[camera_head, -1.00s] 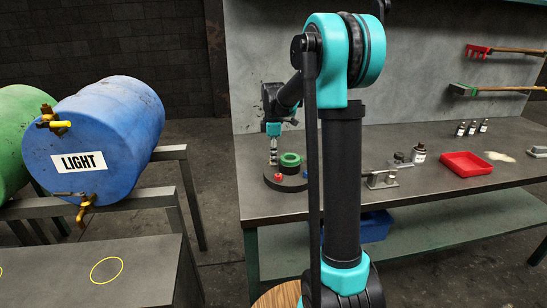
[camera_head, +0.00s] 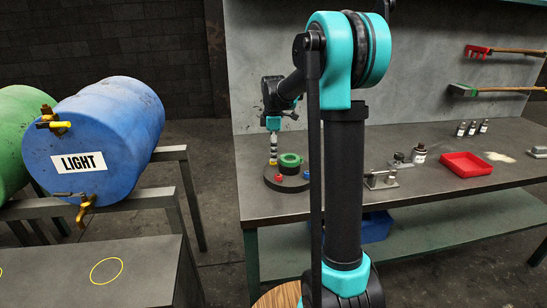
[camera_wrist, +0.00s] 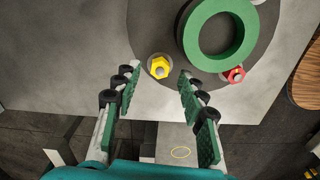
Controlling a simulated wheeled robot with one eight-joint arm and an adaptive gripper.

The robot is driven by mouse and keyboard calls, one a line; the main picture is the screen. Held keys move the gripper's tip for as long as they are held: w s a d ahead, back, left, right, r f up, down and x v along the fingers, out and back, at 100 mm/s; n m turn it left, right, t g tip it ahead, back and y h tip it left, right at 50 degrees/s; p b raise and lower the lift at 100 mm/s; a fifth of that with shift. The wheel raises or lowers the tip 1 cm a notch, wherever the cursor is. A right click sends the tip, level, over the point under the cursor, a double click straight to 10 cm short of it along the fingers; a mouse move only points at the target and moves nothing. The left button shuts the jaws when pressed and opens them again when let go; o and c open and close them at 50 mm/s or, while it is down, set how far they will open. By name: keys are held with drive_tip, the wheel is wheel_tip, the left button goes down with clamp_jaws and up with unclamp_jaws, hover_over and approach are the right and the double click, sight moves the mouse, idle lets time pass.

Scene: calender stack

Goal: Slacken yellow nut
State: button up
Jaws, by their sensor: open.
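The yellow nut (camera_wrist: 160,67) sits on a bolt near the rim of a dark round plate (camera_wrist: 262,44), beside a green ring (camera_wrist: 240,49). A red nut (camera_wrist: 236,75) is to the right on the same plate. My gripper (camera_wrist: 160,77) is open and empty, its green-padded fingers on either side of the nut in the picture. The nut shows near the fingertips, with no visible contact. In the head view my gripper (camera_head: 273,150) points down at the plate's far left side.
The plate stands on a grey workbench (camera_head: 225,212). To its right are a metal clamp fixture (camera_head: 381,180), bottles (camera_head: 419,154) and a red tray (camera_head: 467,164). A blue drum (camera_head: 105,135) is at the left. The bench in front of the plate is clear.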

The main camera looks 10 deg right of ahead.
wheel_tip(320, 180, up, 10)
drive_tip(key=shift+f, duration=0.25)
idle(0.3)
